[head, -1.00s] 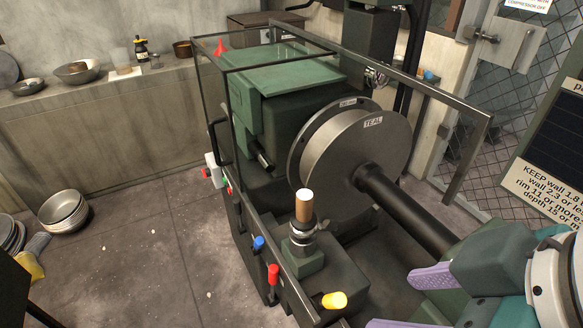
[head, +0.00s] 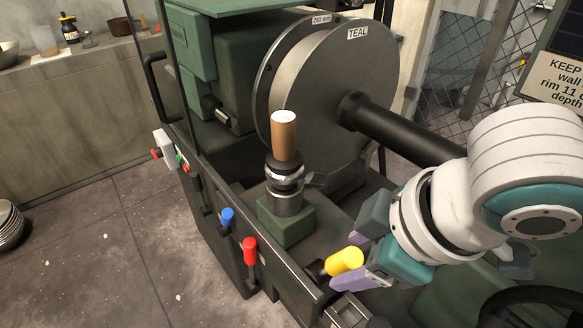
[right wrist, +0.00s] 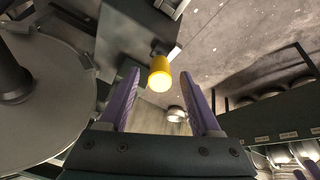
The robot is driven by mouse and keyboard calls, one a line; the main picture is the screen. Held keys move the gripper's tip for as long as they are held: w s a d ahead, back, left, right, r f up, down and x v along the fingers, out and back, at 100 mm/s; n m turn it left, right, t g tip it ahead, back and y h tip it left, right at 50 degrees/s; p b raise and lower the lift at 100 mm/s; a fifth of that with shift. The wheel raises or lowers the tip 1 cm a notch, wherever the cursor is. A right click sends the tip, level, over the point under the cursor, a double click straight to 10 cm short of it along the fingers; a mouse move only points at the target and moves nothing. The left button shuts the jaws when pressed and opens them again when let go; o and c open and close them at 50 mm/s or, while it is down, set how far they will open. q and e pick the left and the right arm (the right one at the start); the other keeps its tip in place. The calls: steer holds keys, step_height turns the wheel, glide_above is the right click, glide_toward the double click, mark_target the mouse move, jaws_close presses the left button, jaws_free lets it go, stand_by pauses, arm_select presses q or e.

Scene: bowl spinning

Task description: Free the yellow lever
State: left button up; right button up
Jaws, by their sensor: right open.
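The yellow lever (head: 345,260) has a rounded yellow knob on a dark stem at the front right of the machine bed. It also shows in the right wrist view (right wrist: 160,72). My right gripper (head: 350,262) is open, with one purple finger on each side of the knob. In the right wrist view, the knob lies between the fingertips (right wrist: 160,80), with a visible gap on both sides. How deep the knob sits between the fingers is hard to tell. My left gripper is not in view.
A red lever (head: 250,250) and a blue lever (head: 227,218) stand left along the same edge. A post with a wooden handle (head: 284,135) rises behind. The large TEAL disc (head: 335,100) and its dark shaft (head: 410,130) are above my gripper.

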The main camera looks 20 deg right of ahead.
mark_target(333, 265)
steer(key=shift+x, duration=1.55)
steer(key=shift+c, duration=0.4)
jaws_close()
